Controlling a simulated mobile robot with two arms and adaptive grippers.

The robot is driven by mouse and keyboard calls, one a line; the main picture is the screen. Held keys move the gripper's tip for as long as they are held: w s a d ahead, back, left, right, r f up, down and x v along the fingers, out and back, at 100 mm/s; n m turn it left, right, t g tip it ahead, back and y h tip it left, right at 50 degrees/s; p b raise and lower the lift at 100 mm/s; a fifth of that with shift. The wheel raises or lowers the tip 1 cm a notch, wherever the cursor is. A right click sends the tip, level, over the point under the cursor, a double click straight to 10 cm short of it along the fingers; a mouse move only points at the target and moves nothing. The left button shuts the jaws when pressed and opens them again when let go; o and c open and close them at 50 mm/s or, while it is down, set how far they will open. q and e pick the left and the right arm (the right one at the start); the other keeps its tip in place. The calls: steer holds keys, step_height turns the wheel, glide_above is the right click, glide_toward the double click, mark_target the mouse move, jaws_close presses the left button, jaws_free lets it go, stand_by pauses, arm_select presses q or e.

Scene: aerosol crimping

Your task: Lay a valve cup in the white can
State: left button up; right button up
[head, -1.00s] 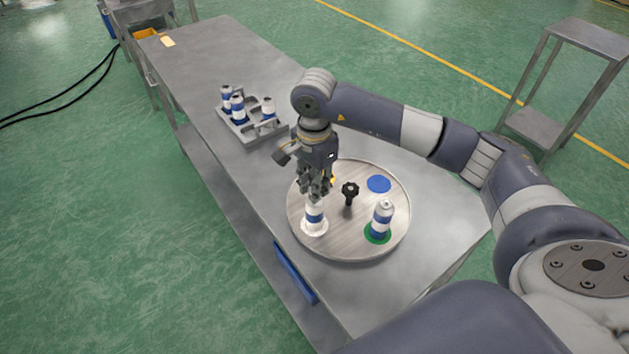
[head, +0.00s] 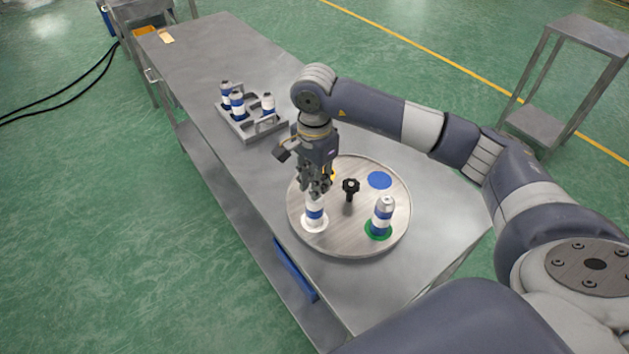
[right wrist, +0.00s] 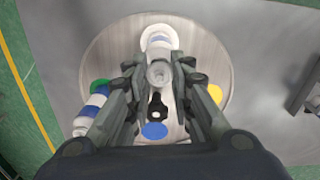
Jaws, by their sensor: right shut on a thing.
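The white can (head: 314,214), with a blue band, stands upright on a white spot of the round turntable (head: 350,247). It also shows in the right wrist view (right wrist: 158,38), just beyond my fingertips. My right gripper (head: 316,187) points down right over the can's top. In the right wrist view it is shut on a small pale round piece, the valve cup (right wrist: 159,73). The fingers hide the can's mouth, so I cannot tell whether the cup touches it. My left gripper is not in view.
On the turntable are a black knob (head: 350,187), a blue spot (head: 379,181) and another blue-banded can (head: 383,214) on a green spot. A grey rack (head: 250,137) with several bottles stands behind, to the left. The table's far end is mostly clear.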

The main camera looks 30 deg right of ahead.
steer(key=shift+b, duration=0.7)
stand_by(1.2)
steer(key=o, duration=0.7)
steer(key=shift+o, duration=0.4)
steer(key=o, duration=0.5)
steer(key=shift+r, duration=0.1)
steer(key=shift+r+p, duration=1.55)
steer(key=shift+r, duration=1.9)
